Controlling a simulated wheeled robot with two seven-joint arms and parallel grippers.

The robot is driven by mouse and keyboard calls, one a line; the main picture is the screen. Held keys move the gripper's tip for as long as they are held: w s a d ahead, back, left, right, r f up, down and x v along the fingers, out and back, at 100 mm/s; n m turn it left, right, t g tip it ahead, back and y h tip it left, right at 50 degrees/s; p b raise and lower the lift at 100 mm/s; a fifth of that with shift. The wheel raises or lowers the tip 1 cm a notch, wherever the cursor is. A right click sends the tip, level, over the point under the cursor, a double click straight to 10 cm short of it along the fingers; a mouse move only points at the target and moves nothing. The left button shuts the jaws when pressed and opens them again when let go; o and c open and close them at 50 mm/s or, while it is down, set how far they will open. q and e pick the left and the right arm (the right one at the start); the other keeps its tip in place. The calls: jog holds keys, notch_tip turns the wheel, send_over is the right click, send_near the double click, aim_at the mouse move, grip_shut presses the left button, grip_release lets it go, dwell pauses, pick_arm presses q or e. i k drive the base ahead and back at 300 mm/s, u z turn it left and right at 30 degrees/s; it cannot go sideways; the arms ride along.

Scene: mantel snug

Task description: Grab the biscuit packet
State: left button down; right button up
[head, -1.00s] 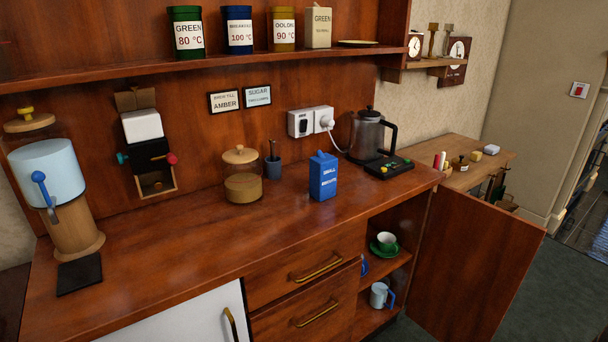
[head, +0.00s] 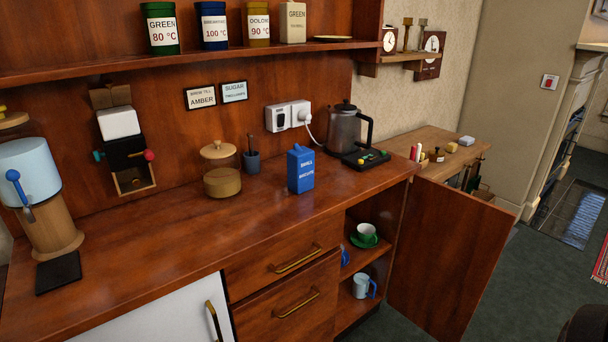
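The biscuit packet (head: 301,170) is a blue upright box with white lettering. It stands on the wooden counter (head: 180,240) in the head view, right of the glass jar and in front of the kettle. Nothing touches it or hides its front. Neither of my grippers is clearly in view.
A lidded jar (head: 222,182) and a small dark pot (head: 252,162) stand left of the packet. A kettle (head: 345,130) on a black base stands behind right. An open cupboard door (head: 445,260) juts out at right, with cups (head: 362,285) inside.

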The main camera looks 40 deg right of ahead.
aim_at(300, 160)
jog(key=k, duration=1.15)
jog(key=z, duration=0.7)
jog(key=i, duration=0.9)
jog(key=z, duration=0.15)
